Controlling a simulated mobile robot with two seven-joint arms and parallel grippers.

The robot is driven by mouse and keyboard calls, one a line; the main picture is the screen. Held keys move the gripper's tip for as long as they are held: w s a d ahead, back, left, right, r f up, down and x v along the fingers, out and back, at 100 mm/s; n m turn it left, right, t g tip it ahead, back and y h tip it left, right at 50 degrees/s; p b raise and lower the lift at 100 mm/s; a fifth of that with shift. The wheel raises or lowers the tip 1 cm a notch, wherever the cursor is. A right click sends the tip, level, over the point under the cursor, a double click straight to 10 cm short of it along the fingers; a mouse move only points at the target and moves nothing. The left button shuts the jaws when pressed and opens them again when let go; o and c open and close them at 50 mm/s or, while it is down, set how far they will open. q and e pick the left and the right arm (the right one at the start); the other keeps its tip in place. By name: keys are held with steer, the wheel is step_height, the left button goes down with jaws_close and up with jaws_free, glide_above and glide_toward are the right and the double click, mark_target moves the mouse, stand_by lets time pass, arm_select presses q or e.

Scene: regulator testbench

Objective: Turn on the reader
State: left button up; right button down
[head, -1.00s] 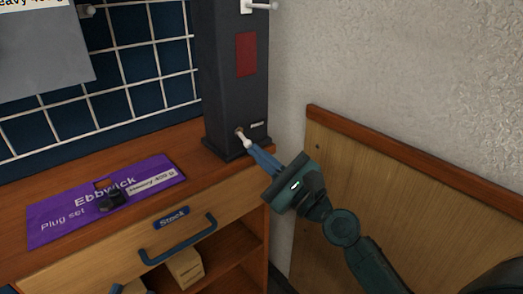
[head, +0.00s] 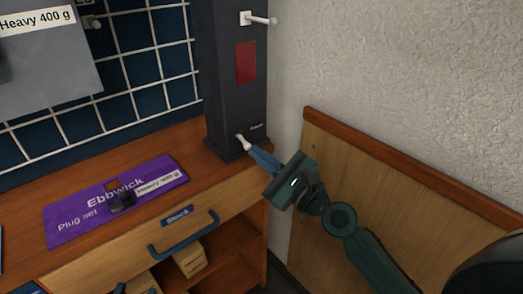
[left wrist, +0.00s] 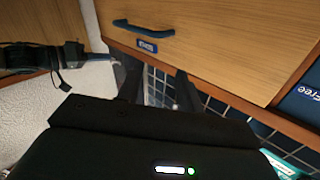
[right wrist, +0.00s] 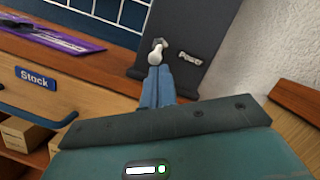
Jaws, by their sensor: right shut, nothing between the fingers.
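The reader is a tall dark tower (head: 228,95) at the back right of the bench, with a dark red panel (head: 246,62) on its front. Low on it, beside a small "Power" label (head: 257,127), a white toggle switch (head: 243,141) tilts downward; it also shows in the right wrist view (right wrist: 156,54). My right gripper (head: 253,152) is shut and empty, its blue fingertips (right wrist: 155,70) at the tip of the toggle; I cannot tell whether they touch. In the left wrist view my left gripper (left wrist: 157,82) has its fingers apart, with nothing seen between them.
A white lever (head: 258,19) sticks out high on the tower. A purple "Ebbwick" mat (head: 75,220) with a black plug lies on the bench. The Stock drawer (head: 115,258) has a blue handle. A wall and wood panel (head: 345,190) bound the right side.

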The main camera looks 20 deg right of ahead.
mark_target(244, 138)
steer(key=r+g+p, duration=0.1)
steer(key=p, duration=0.5)
steer(key=r+g+h+p, duration=0.1)
steer(key=p, duration=0.6)
steer(key=r+g+h+p, duration=0.1)
steer(key=p, duration=0.6)
steer(key=shift+s+d+r+m+g, duration=0.1)
steer(key=shift+s+r+m+g, duration=0.2)
steer(key=shift+s+g, duration=0.1)
steer(key=shift+r+p, duration=0.1)
steer(key=shift+p, duration=0.7)
arm_select(q)
step_height(244, 138, up, 7)
steer(key=s+a+n+g+y+b, duration=0.1)
steer(key=n+g+y, duration=0.1)
steer(key=n+g, duration=0.2)
steer(key=shift+s+a+r+g+y, duration=0.2)
steer(key=shift+a+g+y, duration=0.1)
steer(key=shift+g, duration=0.2)
arm_select(e)
steer(key=shift+f, duration=0.6)
arm_select(q)
steer(key=shift+d, duration=0.1)
arm_select(e)
steer(key=shift+s+r, duration=0.1)
